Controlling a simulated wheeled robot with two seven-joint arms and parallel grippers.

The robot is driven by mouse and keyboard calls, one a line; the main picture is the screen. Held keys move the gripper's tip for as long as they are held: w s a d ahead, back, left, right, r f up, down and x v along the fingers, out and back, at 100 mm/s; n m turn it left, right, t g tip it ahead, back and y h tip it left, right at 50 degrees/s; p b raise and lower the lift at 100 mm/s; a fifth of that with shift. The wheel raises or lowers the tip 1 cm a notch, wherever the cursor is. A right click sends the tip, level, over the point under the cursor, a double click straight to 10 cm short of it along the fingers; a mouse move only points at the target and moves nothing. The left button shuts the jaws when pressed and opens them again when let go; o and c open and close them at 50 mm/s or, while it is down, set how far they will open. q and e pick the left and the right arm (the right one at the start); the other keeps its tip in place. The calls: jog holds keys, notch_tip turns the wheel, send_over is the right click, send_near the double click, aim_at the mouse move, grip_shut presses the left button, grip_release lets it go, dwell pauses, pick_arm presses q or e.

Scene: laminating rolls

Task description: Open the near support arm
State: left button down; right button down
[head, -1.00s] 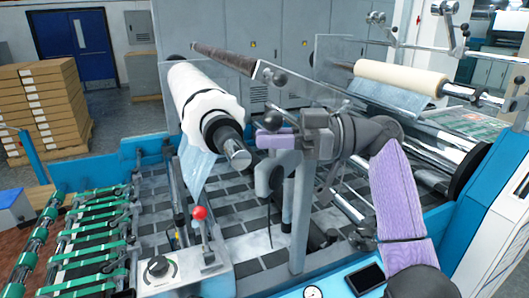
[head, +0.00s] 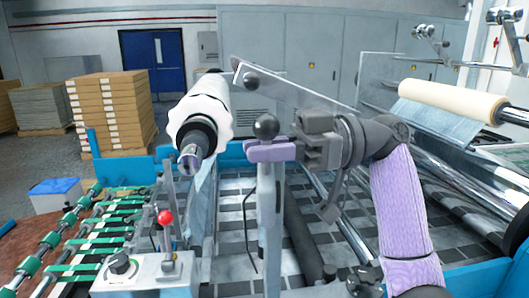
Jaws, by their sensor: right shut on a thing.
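My right gripper (head: 271,151), with purple fingers, is shut on the handle of the near support arm, just below its black ball knob (head: 266,127). The grey near support arm (head: 269,205) stands upright below the fingers, partly hidden by them. A white film roll (head: 203,104) on a dark core, its shiny shaft end (head: 188,157) facing me, lies left of the gripper, apart from it. My left gripper is not in view.
A control box (head: 148,272) with a red-topped lever (head: 165,217) stands at front left. A cream roll (head: 450,100) is at right. Green-banded rollers (head: 70,245) lie at left.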

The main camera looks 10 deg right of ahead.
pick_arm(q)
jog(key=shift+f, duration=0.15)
pick_arm(e)
jog(key=shift+d, duration=0.3)
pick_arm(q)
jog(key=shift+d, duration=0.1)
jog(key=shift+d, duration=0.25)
pick_arm(e)
jog(key=c, duration=0.7)
grip_release()
jog(key=shift+s+d, duration=0.1)
jog(key=shift+o, duration=0.2)
pick_arm(q)
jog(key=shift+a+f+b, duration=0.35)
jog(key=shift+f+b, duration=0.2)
jog(key=shift+b, duration=0.1)
pick_arm(e)
jog(key=d, duration=1)
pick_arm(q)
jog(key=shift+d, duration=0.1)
